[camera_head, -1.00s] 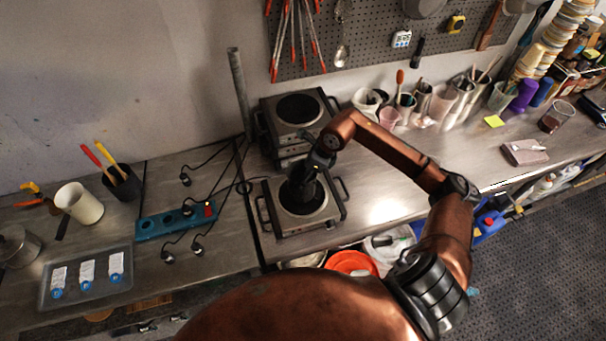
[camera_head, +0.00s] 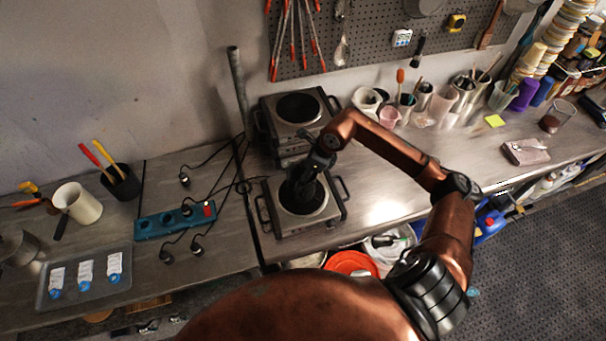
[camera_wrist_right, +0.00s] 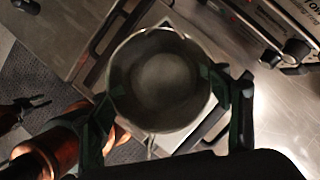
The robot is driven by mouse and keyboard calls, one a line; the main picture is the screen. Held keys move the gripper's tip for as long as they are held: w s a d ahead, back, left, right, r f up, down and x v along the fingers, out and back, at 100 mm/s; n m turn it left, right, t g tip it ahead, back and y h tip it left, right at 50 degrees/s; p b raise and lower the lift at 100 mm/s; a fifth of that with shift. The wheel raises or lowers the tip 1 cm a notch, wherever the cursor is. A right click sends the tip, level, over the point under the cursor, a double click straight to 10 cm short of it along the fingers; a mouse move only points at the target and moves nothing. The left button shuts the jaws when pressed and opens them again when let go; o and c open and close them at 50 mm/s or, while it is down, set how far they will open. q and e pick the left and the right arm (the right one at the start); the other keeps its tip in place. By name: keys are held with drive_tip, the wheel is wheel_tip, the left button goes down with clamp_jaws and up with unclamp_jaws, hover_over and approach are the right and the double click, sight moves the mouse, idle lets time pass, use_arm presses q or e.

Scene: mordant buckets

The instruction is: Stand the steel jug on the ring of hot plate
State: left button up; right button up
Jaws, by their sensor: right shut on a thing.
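The steel jug (camera_wrist_right: 163,82) shows from above in the right wrist view, with its round mouth open and its inside empty-looking. My right gripper (camera_head: 301,190) is shut on it, one finger on each side of the jug. In the head view the gripper is over the dark ring of the front hot plate (camera_head: 277,212) and hides most or all of the jug. The hot plate lies beneath the jug in the wrist view. I cannot tell whether the jug's base touches the ring. My left gripper is out of view.
A blue power strip (camera_head: 175,222) with cables, a grey tray (camera_head: 45,300) and a cream mug (camera_head: 78,203) are to the left. Cups and tools line the back right. The bench right of the hot plate is clear.

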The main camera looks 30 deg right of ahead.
drive_tip(key=shift+f+b, duration=0.15)
drive_tip(key=shift+b, duration=0.2)
idle(0.4)
drive_tip(key=o, duration=2.2)
drive_tip(key=shift+f, duration=0.15)
drive_tip(key=v, duration=1.2)
